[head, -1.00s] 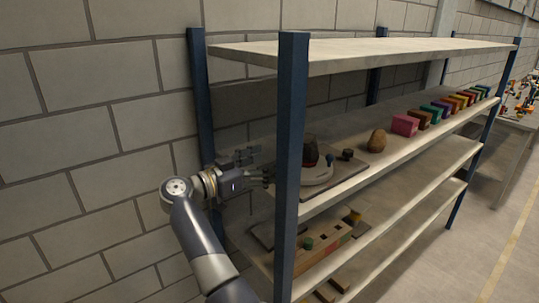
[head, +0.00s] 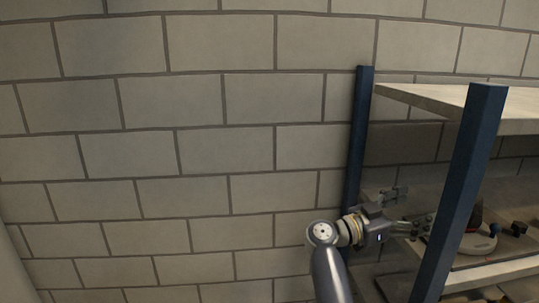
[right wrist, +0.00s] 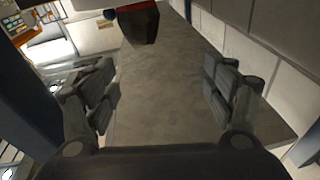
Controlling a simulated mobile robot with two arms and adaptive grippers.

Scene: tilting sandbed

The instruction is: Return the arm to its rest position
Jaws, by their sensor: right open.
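My right gripper (head: 410,209) is open and empty at the left end of the blue-posted shelf unit, with its fingers pointing right, between the posts. In the right wrist view its two fingers (right wrist: 160,88) stand wide apart, with a flat grey-brown board (right wrist: 165,80) showing between them and nothing held. A dark object with a red band (right wrist: 139,22) stands at the far part of that board, beyond the fingertips. In the head view a dark object (head: 475,216) is partly hidden behind the front post. My left gripper is not in view.
The blue front post (head: 461,190) stands close to the right of the gripper, and the rear post (head: 357,140) is close behind the wrist. A white rounded piece (head: 478,244) and a small dark block (head: 518,229) are on the shelf. A block wall (head: 180,150) fills the left.

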